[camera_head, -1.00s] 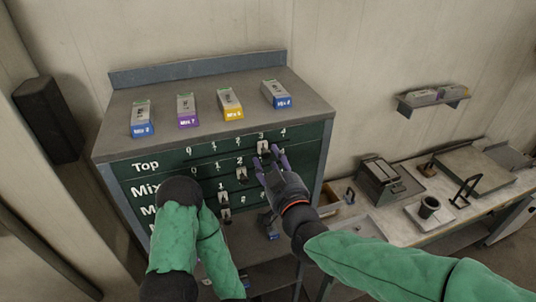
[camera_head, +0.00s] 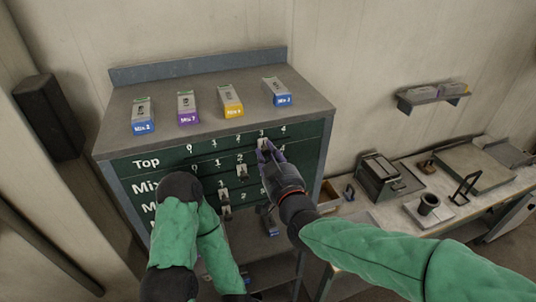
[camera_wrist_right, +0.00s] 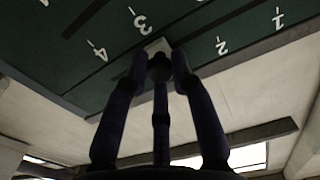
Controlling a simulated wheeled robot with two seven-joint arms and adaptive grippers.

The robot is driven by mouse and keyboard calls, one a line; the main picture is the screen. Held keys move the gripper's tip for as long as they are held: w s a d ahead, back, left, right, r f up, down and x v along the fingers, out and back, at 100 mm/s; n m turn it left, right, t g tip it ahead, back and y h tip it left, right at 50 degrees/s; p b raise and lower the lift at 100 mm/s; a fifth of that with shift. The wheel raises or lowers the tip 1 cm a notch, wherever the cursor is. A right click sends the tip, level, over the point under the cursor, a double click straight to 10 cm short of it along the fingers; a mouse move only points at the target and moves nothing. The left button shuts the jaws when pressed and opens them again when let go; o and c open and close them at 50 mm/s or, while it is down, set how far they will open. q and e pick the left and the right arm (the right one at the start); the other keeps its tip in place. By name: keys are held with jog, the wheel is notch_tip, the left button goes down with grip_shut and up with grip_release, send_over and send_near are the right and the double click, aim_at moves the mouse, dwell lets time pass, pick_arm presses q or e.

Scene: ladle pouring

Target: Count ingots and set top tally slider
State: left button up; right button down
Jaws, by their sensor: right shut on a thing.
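The green tally board (camera_head: 160,163) on the cabinet front has rows of numbers, with the row labelled Top uppermost. The top slider (camera_head: 263,143) stands at the 3 in that row. My right gripper (camera_head: 268,150) is shut on it; in the right wrist view the fingers (camera_wrist_right: 160,65) close around the pale slider (camera_wrist_right: 158,46) below the 3. Several ingots lie in a row on the cabinet top: one blue-ended (camera_head: 143,116), one purple-ended (camera_head: 188,108), one yellow-ended (camera_head: 231,101) and another blue-ended (camera_head: 277,92).
Lower rows have their own sliders, such as one near 2 (camera_head: 241,171) and one near 1 (camera_head: 223,194). My left forearm covers part of the lower left rows. A workbench (camera_head: 385,220) with a box and a dark cup (camera_head: 428,204) stands right. A wall shelf (camera_head: 432,99) holds more ingots.

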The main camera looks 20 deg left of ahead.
aim_at(286, 137)
jog(key=w+d+b, duration=0.2)
jog(key=d+b, duration=0.1)
jog(key=w+d+b, duration=0.1)
jog(key=b, duration=0.1)
jog(key=shift+w+d+r, duration=0.1)
jog(key=shift+d+r, duration=0.05)
jog(key=shift+d, duration=0.2)
jog(key=shift+w+d+r+b, duration=0.15)
jog(key=shift+d+b, duration=0.1)
jog(key=shift+b, duration=0.1)
jog(key=shift+r, duration=0.15)
jog(key=c, duration=1.1)
grip_release()
jog(key=shift+o, duration=0.2)
jog(key=shift+w+d+f, duration=0.1)
jog(key=shift+d+f, duration=0.05)
jog(key=shift+f, duration=0.05)
jog(key=shift+f, duration=0.1)
